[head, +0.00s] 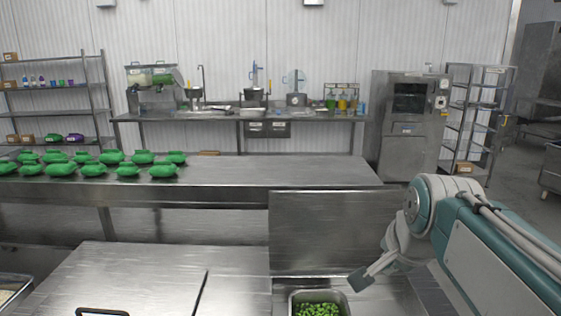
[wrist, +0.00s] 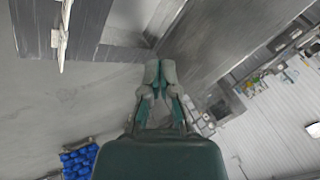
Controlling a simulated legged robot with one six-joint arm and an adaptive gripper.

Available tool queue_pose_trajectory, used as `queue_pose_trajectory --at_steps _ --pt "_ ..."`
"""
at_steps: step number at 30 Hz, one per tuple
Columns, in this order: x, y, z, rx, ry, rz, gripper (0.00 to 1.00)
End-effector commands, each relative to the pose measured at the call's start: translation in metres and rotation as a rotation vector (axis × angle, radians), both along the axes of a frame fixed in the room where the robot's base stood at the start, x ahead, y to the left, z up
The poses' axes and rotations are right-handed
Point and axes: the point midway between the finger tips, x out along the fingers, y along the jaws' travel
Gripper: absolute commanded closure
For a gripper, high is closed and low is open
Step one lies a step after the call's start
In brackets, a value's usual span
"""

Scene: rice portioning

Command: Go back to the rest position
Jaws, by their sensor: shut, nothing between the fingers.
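My gripper shows in the wrist view (wrist: 160,72) with its two fingertips together and nothing between them. In the head view my arm enters from the right. Its far end hangs over the steel counter (head: 240,262), beside the tray of green vegetables (head: 322,294), and the fingers are hard to make out there. The wrist view is tilted and shows grey floor and steel surfaces beyond the fingers.
A long steel table (head: 290,172) crosses behind the counter, with several green bags (head: 92,170) at its left. An upright steel panel (head: 335,230) stands behind the vegetable tray. Another tray (head: 12,285) sits at the far left. Blue objects (wrist: 78,160) show in the wrist view.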

Motion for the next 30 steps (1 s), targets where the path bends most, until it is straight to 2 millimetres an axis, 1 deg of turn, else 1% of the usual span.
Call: queue_pose_trajectory --at_steps 1,5,9,12,15,18,21,30 --pt "-0.014 0.004 -0.007 -0.040 0.004 0.067 1.00" --pt "-0.046 0.011 -0.028 -0.152 0.014 0.257 1.00" --pt "-0.081 0.017 -0.054 -0.272 0.027 0.462 1.00" --pt "-0.104 0.020 -0.073 -0.352 0.034 0.605 1.00" --pt "-0.121 0.022 -0.090 -0.419 0.040 0.724 1.00" --pt "-0.132 0.023 -0.101 -0.462 0.044 0.801 1.00" --pt "-0.136 0.024 -0.105 -0.480 0.046 0.835 1.00" --pt "-0.136 0.023 -0.105 -0.481 0.047 0.838 1.00"
